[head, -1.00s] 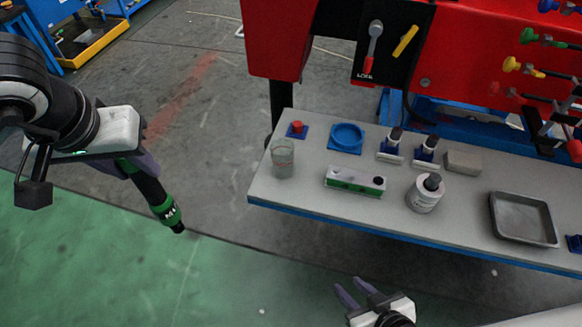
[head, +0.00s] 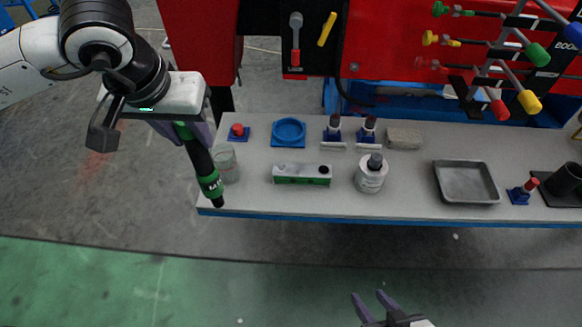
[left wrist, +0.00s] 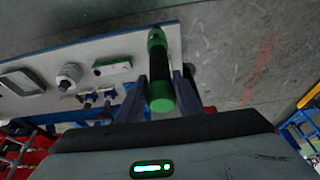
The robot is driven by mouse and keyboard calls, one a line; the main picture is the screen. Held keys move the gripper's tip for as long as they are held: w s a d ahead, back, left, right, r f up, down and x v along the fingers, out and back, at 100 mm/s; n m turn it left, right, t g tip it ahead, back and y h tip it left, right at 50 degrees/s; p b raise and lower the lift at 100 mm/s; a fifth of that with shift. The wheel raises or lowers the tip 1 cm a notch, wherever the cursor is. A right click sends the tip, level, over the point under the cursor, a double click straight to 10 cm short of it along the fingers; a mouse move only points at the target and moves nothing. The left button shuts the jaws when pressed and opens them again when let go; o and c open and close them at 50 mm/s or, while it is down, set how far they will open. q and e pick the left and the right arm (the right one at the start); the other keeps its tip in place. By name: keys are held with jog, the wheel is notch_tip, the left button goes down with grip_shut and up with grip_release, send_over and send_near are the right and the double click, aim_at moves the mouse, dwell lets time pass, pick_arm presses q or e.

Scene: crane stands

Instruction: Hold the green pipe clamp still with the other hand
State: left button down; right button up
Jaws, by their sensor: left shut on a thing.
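The green pipe clamp appears to be the dark bar with a green knob (head: 439,9) at one end and a green handle (head: 537,54), mounted with yellow, red and blue ones at the upper right. Neither gripper is near it. My left gripper (head: 194,134) is shut on a black and green screwdriver-like tool (head: 208,175), tilted with its tip down before the bench's left end. The tool also shows between the fingers in the left wrist view (left wrist: 160,70). My right gripper (head: 376,302) is low at the bottom, open and empty, below the bench front.
The grey bench (head: 330,207) holds a glass beaker (head: 226,166) close behind the tool, a green-and-white block (head: 302,174), a white bottle (head: 371,174), a blue ring dish (head: 288,133) and a metal tray (head: 466,183). The red frame (head: 195,60) stands behind. The floor in front is clear.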

pick_arm(q)
jog(key=w+d+r+m+h+b, duration=0.1)
jog(key=w+d+r+b, duration=0.4)
jog(key=w+d, duration=0.6)
jog(key=shift+w+d+r+m, duration=0.25)
jog(key=shift+d+r+m, duration=0.6)
jog(key=shift+d, duration=0.4)
